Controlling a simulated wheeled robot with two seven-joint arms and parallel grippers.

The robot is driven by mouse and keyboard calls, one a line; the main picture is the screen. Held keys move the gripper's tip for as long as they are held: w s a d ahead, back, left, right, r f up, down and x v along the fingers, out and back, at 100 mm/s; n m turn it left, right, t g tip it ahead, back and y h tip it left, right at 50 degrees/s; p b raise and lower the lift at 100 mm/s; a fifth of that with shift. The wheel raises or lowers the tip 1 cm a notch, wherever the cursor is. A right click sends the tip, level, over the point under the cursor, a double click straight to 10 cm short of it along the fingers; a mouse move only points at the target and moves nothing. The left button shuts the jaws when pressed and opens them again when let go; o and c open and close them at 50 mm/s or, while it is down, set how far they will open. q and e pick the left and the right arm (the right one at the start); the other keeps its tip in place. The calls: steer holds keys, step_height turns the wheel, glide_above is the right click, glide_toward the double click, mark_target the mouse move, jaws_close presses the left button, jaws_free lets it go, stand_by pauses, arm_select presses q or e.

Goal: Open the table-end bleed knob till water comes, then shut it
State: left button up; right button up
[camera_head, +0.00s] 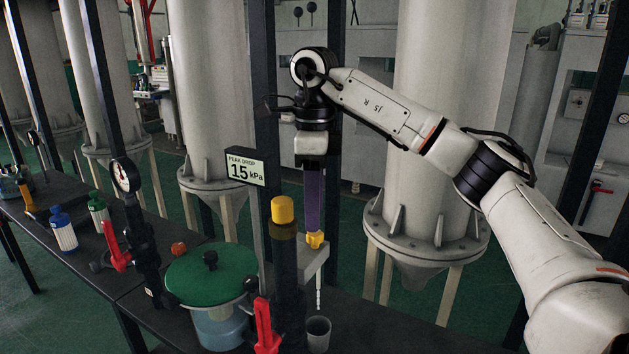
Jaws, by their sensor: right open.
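My right gripper (314,226) points straight down, its purple fingers lined up one behind the other from this view. It is open, with its tips at a small yellow knob (315,240), apparently the bleed knob. I cannot tell whether the fingers touch the knob or stand around it. The knob sits on a grey bracket (312,262) at the table end. A thin pale spout (318,292) hangs below it, above a small grey cup (319,334). I cannot make out water at the spout or in the cup. My left gripper is not in view.
A dark post with a yellow cap (283,210) stands close left of the knob. Nearby are a "PEAK DROP 15 kPa" display (245,167), a green-lidded vessel (210,275), a red lever (266,325) and a gauge (125,175). Large pale columns (430,120) stand behind.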

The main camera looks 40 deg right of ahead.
step_height(320, 180, up, 6)
stand_by(0.4)
stand_by(0.6)
